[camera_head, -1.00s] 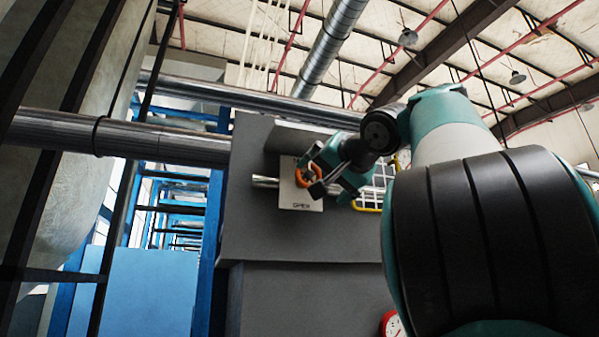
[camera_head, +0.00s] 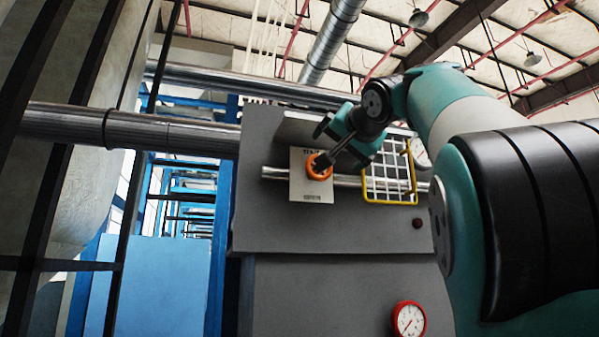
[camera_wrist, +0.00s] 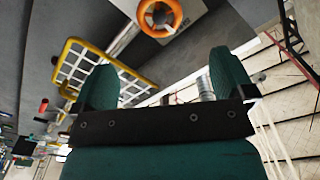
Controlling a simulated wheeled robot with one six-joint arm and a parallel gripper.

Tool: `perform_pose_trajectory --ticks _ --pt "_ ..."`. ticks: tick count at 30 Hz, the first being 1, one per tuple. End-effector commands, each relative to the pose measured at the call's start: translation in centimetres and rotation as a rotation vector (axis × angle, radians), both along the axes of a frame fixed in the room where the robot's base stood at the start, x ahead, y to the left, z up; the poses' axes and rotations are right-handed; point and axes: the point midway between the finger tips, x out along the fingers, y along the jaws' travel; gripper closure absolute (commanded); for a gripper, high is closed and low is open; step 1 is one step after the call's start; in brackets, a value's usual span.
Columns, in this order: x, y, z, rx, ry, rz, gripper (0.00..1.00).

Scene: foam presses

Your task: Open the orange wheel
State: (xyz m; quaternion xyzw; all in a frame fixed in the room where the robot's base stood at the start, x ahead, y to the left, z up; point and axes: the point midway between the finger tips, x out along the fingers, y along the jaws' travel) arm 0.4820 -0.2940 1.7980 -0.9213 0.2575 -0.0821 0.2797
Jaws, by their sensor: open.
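The orange wheel (camera_head: 319,166) is a small ring on a pale label plate (camera_head: 311,190) with dark lettering, fixed to a grey panel. In the wrist view the orange wheel (camera_wrist: 160,16) is at the top, cut by the frame edge, with a grey hub inside it. My gripper (camera_head: 322,163) overlaps the wheel in the head view; contact cannot be told there. In the wrist view my gripper (camera_wrist: 165,80) shows two teal fingers wide apart with nothing between them, and the wheel appears beyond the fingertips.
A yellow-framed wire basket (camera_head: 388,180) is right of the wheel, on the panel. A metal pipe (camera_head: 275,173) runs behind the plate. A ledge (camera_head: 300,128) juts out above. A red gauge (camera_head: 409,319) and a dark knob (camera_head: 417,223) are lower right.

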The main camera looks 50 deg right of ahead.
Motion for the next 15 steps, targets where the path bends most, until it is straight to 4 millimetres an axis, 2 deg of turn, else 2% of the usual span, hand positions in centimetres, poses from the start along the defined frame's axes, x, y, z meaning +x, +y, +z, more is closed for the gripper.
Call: perform_pose_trajectory --ticks 5,7,11,15 --pt "1.8 -0.7 -0.1 0.006 0.010 0.006 0.00" --pt "2.7 -1.4 0.6 0.010 0.007 0.009 0.00" --pt "4.6 -2.4 0.4 0.006 0.014 0.005 0.00" --pt "7.3 -4.3 0.2 0.005 0.012 0.001 0.00"
